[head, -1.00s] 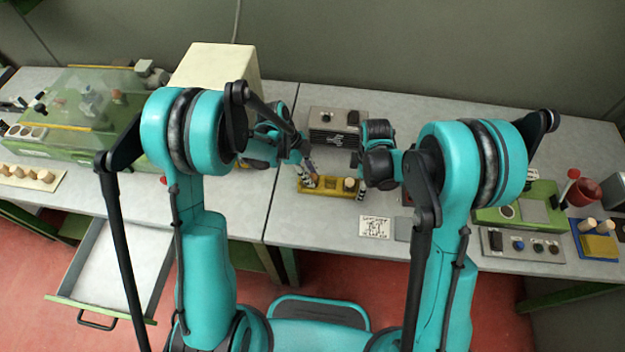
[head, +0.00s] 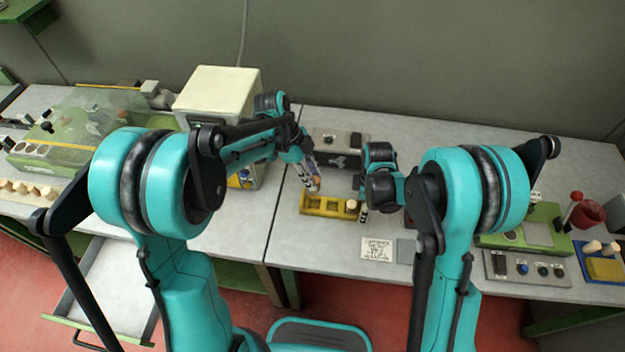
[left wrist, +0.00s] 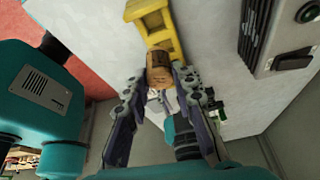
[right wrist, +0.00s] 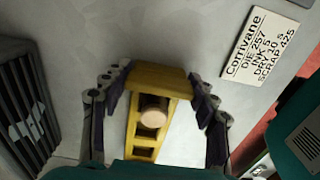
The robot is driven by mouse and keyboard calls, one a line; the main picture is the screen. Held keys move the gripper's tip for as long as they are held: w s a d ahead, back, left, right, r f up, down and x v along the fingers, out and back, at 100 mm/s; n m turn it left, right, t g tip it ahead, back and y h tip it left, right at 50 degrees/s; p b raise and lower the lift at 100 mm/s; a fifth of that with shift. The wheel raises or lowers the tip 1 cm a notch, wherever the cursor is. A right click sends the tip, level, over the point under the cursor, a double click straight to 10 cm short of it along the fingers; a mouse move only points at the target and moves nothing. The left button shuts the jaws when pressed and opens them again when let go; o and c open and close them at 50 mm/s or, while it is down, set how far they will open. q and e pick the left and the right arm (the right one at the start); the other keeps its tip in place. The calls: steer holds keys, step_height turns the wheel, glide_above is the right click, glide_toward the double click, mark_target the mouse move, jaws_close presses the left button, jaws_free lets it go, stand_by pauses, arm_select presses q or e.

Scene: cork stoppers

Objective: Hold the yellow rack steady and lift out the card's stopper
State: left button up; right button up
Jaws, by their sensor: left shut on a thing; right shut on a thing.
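The yellow rack (head: 328,212) lies on the grey table. My right gripper (head: 364,212) is shut on its right end; the right wrist view shows the fingers either side of the rack (right wrist: 158,78). A pale stopper (right wrist: 152,116) sits in the compartment nearest that end, and the other visible compartments look empty. My left gripper (left wrist: 160,80) is shut on a brown cork stopper (left wrist: 159,62) with small dark print, which I cannot read. In the head view this stopper (head: 316,183) is above the rack's left part. The white card (head: 377,249) lies in front; its first line reads like "Corrivane".
A dark-fronted box (head: 340,150) stands behind the rack. A cream box (head: 215,95) stands behind left. A grey square (head: 406,251) lies beside the card. A switch panel (head: 530,268) and a blue tray with stoppers (head: 602,262) are at right. The table's front edge is near the card.

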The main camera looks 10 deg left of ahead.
steer(key=o, duration=1.3)
step_height(320, 180, up, 12)
steer(key=shift+f, duration=0.1)
